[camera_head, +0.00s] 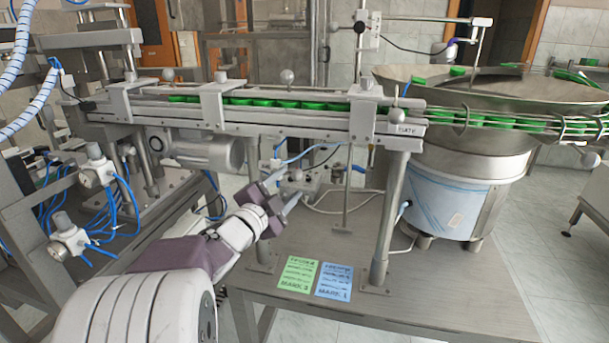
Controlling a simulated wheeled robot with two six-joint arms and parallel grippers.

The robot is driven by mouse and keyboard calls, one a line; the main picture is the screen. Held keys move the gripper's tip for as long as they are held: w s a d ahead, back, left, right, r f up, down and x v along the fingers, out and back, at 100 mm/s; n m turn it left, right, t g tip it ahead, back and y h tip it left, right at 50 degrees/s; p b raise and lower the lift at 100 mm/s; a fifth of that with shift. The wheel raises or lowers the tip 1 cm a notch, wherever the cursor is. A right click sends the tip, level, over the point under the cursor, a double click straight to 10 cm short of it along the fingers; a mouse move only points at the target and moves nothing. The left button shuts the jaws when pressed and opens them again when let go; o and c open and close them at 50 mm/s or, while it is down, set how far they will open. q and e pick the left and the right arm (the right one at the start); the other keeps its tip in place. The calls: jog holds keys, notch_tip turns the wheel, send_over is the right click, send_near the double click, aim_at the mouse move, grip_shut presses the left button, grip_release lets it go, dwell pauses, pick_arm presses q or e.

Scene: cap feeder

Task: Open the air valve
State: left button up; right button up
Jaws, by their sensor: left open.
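My left gripper (289,188) reaches in from the lower left, under the conveyor, with its fingers apart and nothing seen between them. A grey metal valve assembly (312,178) sits just beyond the fingertips, partly hidden by them. A small blue handle (358,168) shows at its right side, a short way right of my fingers. I cannot tell whether my fingers touch the assembly, nor how the handle is set. My right gripper is out of view.
A conveyor rail (300,118) carrying green caps runs above my gripper. A large metal bowl feeder (470,150) stands at the right. A support leg (391,215) stands right of the valve. Green (298,276) and blue (334,281) cards lie on the table.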

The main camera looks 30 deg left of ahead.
pick_arm(q)
jog(key=w, duration=0.9)
jog(key=shift+w+a+f, duration=0.15)
jog(key=shift+w+a, duration=0.1)
jog(key=shift+w, duration=0.05)
grip_shut()
dwell(1.0)
